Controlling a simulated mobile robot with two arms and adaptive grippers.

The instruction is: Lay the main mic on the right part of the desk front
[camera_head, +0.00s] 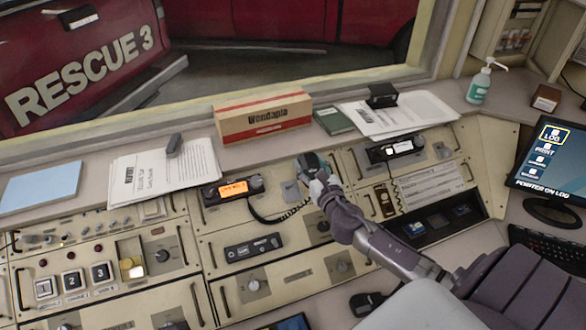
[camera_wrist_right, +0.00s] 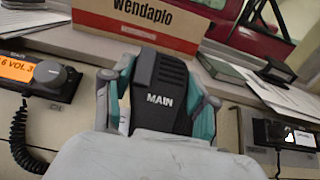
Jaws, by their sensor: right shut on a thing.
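The main mic (camera_wrist_right: 160,95) is a black hand mic with "MAIN" in white on its face. My right gripper (camera_head: 317,172) is shut on it, with teal-edged fingers on both sides in the wrist view (camera_wrist_right: 162,98). It is held over the sloped console, to the right of the radio with the orange display (camera_head: 234,189). A coiled black cord (camera_head: 273,218) runs from that radio toward the gripper. The light desk front strip (camera_head: 478,240) shows at the lower right, partly hidden by my right arm. My left gripper is out of view.
A second radio (camera_head: 395,149) sits to the right on the console. A Wendapio box (camera_head: 263,117), papers (camera_head: 165,173), and a sanitizer bottle (camera_head: 479,84) stand on the back ledge. A monitor (camera_head: 549,160) and keyboard (camera_head: 548,243) are at the right.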

